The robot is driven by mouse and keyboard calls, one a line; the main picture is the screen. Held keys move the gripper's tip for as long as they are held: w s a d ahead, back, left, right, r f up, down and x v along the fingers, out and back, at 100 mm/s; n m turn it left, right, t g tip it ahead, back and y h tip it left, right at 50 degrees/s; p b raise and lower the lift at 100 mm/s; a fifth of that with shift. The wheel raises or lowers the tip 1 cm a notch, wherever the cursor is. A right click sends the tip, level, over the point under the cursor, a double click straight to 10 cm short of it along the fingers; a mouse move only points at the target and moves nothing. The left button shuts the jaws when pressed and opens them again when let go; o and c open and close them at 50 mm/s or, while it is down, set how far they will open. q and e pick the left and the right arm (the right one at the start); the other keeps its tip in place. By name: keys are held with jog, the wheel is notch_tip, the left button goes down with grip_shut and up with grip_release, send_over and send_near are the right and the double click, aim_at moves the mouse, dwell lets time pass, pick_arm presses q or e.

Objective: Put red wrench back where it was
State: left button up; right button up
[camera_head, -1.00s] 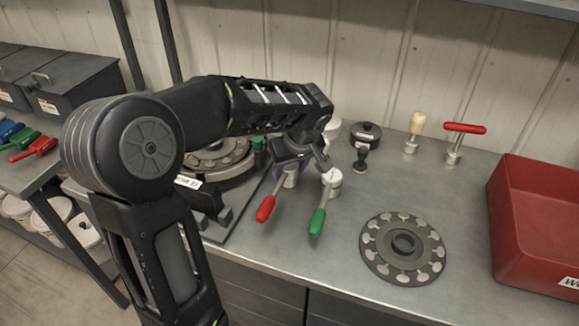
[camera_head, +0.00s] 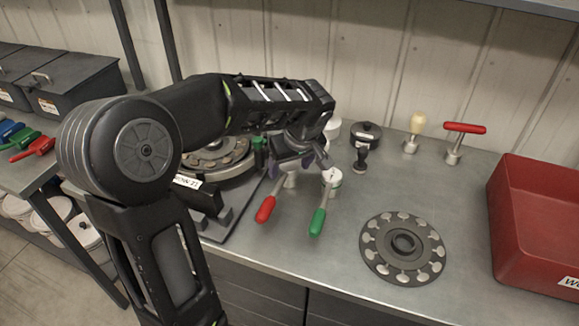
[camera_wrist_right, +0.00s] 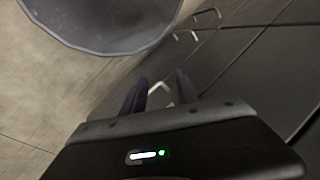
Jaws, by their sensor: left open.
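A red T-handled tool (camera_head: 464,129) stands upright on the bench at the back right. A red-handled tool (camera_head: 266,208) leans at the bench's middle, its upper end near a white cylinder (camera_head: 291,180). I cannot tell for certain which of these is the red wrench. A green-handled tool (camera_head: 317,221) leans beside it, by another white cylinder (camera_head: 332,184). My left gripper (camera_head: 314,162) is open just above these cylinders and holds nothing visible. My right gripper (camera_wrist_right: 160,88) shows only in the right wrist view, its fingers apart and empty, away from the tools.
A dark disc with round pads (camera_head: 403,217) lies on the bench (camera_head: 345,255). A red bin (camera_head: 540,245) stands at the right. A cream-handled tool (camera_head: 417,123), a black stamp-like tool (camera_head: 361,160) and a black round box (camera_head: 366,133) stand at the back. Coloured handles (camera_head: 38,148) lie on the left table.

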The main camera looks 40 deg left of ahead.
pick_arm(q)
jog(key=v, duration=1.1)
jog(key=shift+b, duration=0.3)
jog(key=shift+d, duration=0.1)
